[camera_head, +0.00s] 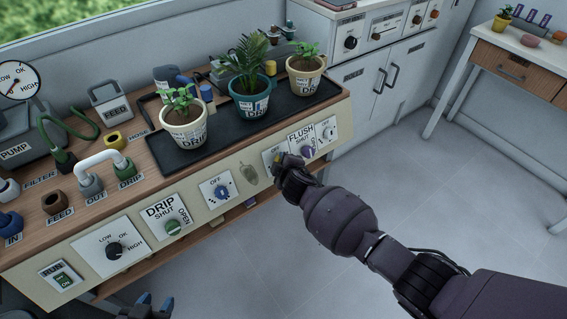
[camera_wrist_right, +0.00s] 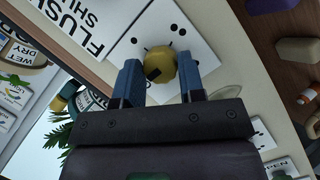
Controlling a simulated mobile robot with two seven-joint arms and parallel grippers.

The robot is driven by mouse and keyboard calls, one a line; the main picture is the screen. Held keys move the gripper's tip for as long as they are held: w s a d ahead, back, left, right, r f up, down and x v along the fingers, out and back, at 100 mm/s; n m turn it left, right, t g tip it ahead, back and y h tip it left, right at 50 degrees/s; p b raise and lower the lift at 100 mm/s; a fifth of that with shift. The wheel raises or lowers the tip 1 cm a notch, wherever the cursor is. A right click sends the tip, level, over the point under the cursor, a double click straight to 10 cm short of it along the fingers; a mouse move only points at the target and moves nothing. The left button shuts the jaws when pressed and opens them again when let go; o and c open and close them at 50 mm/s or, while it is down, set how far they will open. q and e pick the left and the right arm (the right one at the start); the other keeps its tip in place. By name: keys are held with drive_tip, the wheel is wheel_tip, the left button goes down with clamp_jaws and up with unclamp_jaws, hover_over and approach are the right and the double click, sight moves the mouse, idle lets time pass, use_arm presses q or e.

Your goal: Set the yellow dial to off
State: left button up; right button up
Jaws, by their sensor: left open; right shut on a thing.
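The yellow dial (camera_wrist_right: 160,50) is on a white square plate (camera_wrist_right: 203,45) with dots around it, in the right wrist view. A black mark on the knob points toward the lower left of that view. My right gripper (camera_wrist_right: 160,70) is shut on the dial, one blue finger on each side. In the head view, my right gripper (camera_head: 284,164) is at the panel front and hides most of the dial; the plate's "OFF" label is partly seen. My left gripper (camera_head: 154,303) is open and empty at the bottom edge, below the panel.
Beside the dial are the FLUSH valve (camera_head: 308,151), another OFF dial (camera_head: 327,131), a grey oval part (camera_head: 248,174) and a blue dial (camera_head: 222,191). Further left are the green DRIP valve (camera_head: 173,227) and a black dial (camera_head: 114,251). Potted plants stand on the black tray (camera_head: 222,133) above.

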use_arm(q)
drive_tip(key=shift+s+f, duration=0.15)
drive_tip(key=shift+f, duration=0.05)
use_arm(e)
drive_tip(key=o, duration=0.9)
use_arm(q)
drive_tip(key=shift+s+f, duration=0.2)
drive_tip(key=shift+s, duration=0.15)
wheel_tip(320, 180, up, 4)
drive_tip(key=p, duration=0.4)
drive_tip(key=shift+a+f, duration=0.15)
use_arm(e)
drive_tip(key=v, duration=1)
drive_tip(key=shift+s+d+r, duration=0.1)
drive_tip(key=shift+s+r, duration=0.1)
drive_tip(key=shift+s, duration=0.15)
